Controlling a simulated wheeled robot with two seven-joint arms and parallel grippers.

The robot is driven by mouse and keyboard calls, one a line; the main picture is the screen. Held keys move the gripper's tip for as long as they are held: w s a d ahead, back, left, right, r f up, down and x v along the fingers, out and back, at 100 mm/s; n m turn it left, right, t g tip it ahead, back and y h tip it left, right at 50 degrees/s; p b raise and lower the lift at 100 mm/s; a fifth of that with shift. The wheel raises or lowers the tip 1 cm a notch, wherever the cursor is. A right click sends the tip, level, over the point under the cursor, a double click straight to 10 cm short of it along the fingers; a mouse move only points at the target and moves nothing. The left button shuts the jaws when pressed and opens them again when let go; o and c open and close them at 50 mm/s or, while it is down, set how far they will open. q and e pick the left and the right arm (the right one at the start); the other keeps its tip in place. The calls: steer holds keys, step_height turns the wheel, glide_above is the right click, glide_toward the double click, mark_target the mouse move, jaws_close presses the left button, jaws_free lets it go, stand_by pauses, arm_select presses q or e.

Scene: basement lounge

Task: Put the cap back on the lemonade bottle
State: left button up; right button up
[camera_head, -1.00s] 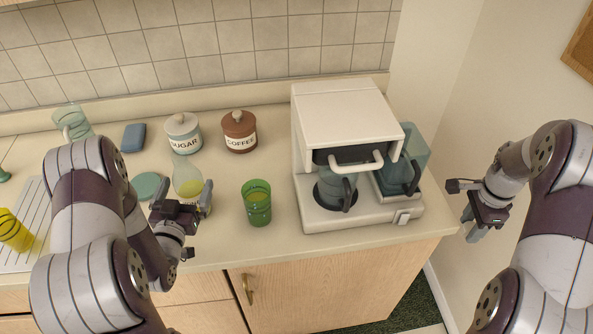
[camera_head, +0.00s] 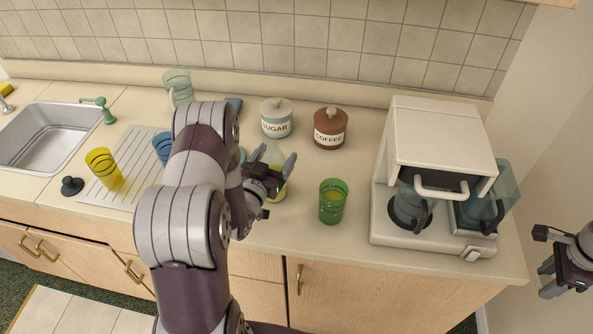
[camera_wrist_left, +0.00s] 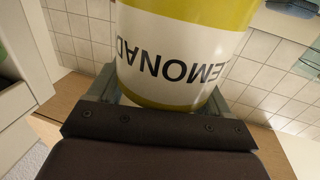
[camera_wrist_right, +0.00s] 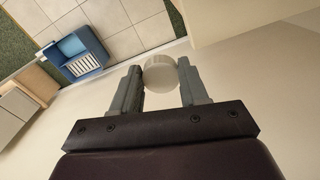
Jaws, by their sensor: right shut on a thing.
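The lemonade bottle (camera_head: 278,191) stands on the counter, a clear neck above yellow contents, partly hidden behind my left gripper (camera_head: 275,175). In the left wrist view its yellow and white body (camera_wrist_left: 180,55), lettered in black, fills the space between the fingers of my left gripper (camera_wrist_left: 162,95). These fingers are open, one on each side of the bottle. My right gripper (camera_head: 552,262) is off the counter's right end. In the right wrist view my right gripper (camera_wrist_right: 160,85) is shut on a small whitish round cap (camera_wrist_right: 160,72).
A green glass (camera_head: 333,202) stands right of the bottle, then the coffee machine (camera_head: 440,135). Sugar (camera_head: 276,120) and coffee (camera_head: 330,130) jars stand behind. A yellow cup (camera_head: 104,170), a drying board (camera_head: 125,190) and a sink (camera_head: 45,140) are at the left.

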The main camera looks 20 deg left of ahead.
arm_select(q)
steer(key=c, duration=0.5)
step_height(320, 180, up, 10)
steer(key=shift+r+b, duration=0.1)
steer(key=shift+b, duration=0.2)
steer(key=o, duration=0.6)
steer(key=c, duration=0.7)
steer(key=shift+o, duration=0.2)
